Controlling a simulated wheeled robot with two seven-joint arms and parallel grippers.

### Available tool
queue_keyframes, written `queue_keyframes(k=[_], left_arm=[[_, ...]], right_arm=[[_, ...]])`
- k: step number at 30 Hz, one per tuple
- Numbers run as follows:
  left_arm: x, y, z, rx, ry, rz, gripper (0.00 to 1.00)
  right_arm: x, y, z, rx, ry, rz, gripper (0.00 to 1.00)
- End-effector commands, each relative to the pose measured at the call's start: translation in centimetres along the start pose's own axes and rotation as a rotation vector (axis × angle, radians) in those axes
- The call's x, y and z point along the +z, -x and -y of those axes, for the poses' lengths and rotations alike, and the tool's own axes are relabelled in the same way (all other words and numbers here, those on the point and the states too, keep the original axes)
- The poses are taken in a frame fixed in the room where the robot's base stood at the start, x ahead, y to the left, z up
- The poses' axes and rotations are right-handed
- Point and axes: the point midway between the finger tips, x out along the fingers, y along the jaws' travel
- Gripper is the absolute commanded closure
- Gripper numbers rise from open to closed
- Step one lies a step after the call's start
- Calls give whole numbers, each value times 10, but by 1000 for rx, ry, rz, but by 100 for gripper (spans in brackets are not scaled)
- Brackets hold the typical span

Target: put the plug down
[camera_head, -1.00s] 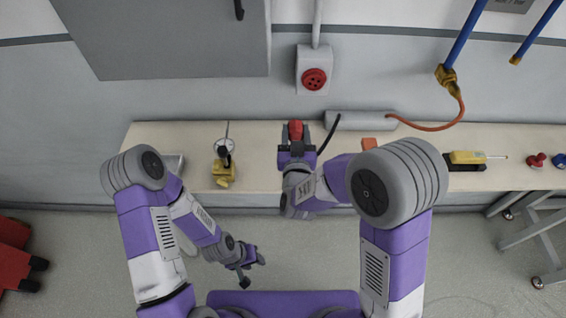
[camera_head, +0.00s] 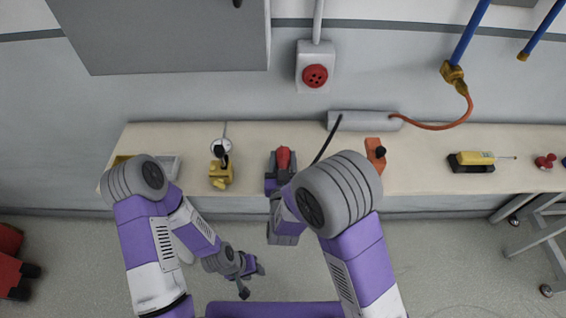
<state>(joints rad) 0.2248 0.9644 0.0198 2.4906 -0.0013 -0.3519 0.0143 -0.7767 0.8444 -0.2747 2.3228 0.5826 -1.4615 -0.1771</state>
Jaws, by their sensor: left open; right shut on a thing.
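The red plug (camera_head: 283,157) is in the jaws of my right gripper (camera_head: 282,172), over the pale bench top (camera_head: 330,185). I cannot tell from above whether the plug touches the bench. My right forearm and wrist hide part of the bench just right of the gripper. My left gripper (camera_head: 251,277) is open and empty, low in front of the bench and over the floor. A red wall socket (camera_head: 315,76) in a grey box is on the wall behind the plug.
On the bench stand a yellow device (camera_head: 221,175), a grey cylinder (camera_head: 363,121) with an orange hose (camera_head: 440,127), an orange block (camera_head: 375,155) with a black knob, and a yellow tool (camera_head: 472,158) in a dark holder. A grey cabinet (camera_head: 165,35) overhangs at upper left.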

Motion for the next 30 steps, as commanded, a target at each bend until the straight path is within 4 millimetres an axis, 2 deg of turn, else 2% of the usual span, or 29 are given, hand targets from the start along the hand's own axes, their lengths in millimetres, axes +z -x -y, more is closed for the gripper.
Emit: queue_keyframes(k=[22,23,27,30], left_arm=[[0,0,0,0,0,0,57],[0,0,0,0,0,0,57],[0,0,0,0,0,0,57],[0,0,0,0,0,0,57]], right_arm=[[12,0,0,-1,-2,-2,100],[13,0,0,-1,-1,-1,49],[13,0,0,-1,-1,0,28],[13,0,0,-1,-1,1,27]])
